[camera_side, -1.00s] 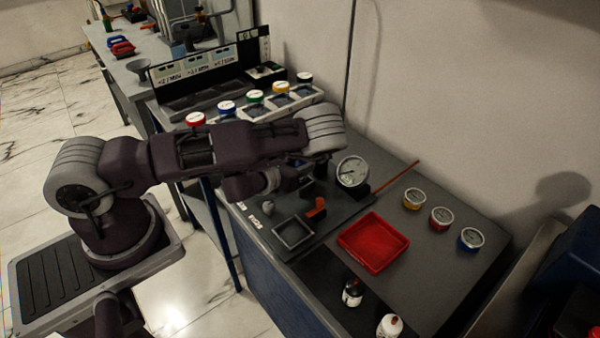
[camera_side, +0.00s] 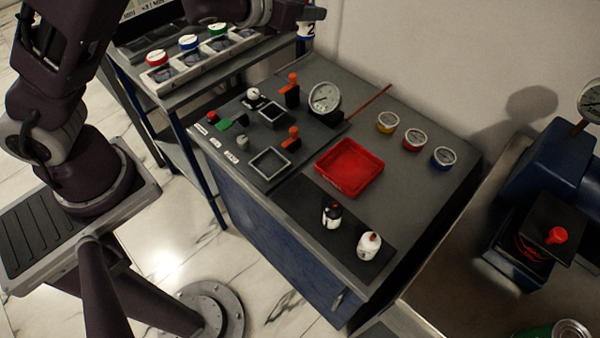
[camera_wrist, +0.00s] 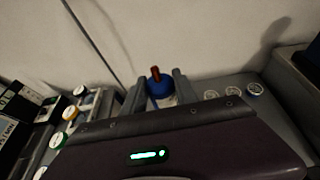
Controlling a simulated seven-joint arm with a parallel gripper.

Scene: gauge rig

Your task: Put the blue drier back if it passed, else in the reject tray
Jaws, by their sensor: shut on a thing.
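My gripper (camera_side: 311,14) is at the top of the side view, raised near the back wall. It is shut on the blue drier (camera_side: 306,31), which has a white label with a 2. In the wrist view, the blue drier (camera_wrist: 159,87) sits between the two fingers with an orange-brown piece on top. The round gauge (camera_side: 325,98) stands on the bench; its reading is too small to tell. The red tray (camera_side: 349,168) is on the bench and looks empty. The rack (camera_side: 176,79) at upper left holds several jars with coloured lids, one of them blue.
Orange levers (camera_side: 291,138) and square frames (camera_side: 269,162) stand on the dark plate beside the gauge. Yellow, red and blue small gauges (camera_side: 443,157) line the bench's right. Two bottles (camera_side: 369,245) stand in front. A thin red rod (camera_side: 369,101) leans behind the tray.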

